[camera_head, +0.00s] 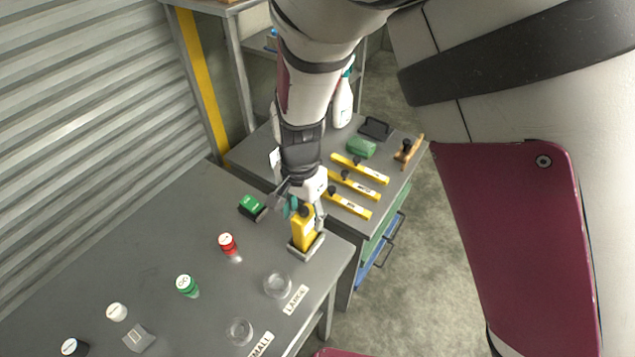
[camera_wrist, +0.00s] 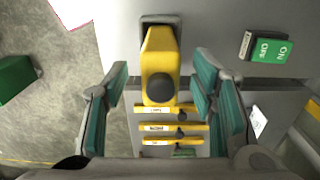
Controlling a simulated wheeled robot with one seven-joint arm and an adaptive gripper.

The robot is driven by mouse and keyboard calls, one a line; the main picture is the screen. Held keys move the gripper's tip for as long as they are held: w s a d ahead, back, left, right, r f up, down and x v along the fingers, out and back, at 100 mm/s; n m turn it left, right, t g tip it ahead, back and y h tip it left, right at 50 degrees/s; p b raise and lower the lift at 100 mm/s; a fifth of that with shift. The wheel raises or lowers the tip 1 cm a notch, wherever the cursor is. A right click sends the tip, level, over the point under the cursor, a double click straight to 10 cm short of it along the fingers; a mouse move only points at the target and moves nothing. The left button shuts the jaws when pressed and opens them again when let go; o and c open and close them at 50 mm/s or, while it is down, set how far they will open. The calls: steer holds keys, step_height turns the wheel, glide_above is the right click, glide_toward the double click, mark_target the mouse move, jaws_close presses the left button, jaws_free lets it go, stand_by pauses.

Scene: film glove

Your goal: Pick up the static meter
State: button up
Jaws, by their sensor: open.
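The static meter appears to be the yellow upright device (camera_head: 302,232) with a dark round knob, standing in a grey holder (camera_head: 313,248) near the bench's right edge. In the wrist view the meter (camera_wrist: 160,50) lies ahead, between the fingers' lines, with its knob facing the camera. My gripper (camera_head: 293,206) is open and empty, with green finger pads. It is close above and beside the meter's top. In the wrist view the two fingers of my gripper (camera_wrist: 162,72) are on either side of the meter with gaps; I see no contact.
A green ON/OFF switch box (camera_head: 252,206) stands left of my gripper. Several yellow bars (camera_head: 348,205) lie on the table behind. A corrugated wall (camera_head: 90,100) borders the left.

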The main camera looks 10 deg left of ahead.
steer(key=f, duration=0.1)
steer(key=f+b, duration=0.2)
steer(key=shift+w+f, duration=0.25)
steer(key=shift+w, duration=0.05)
steer(key=shift+s+f+b, duration=0.15)
steer(key=shift+f+b, duration=0.15)
steer(key=shift+f, duration=0.05)
jaws_close()
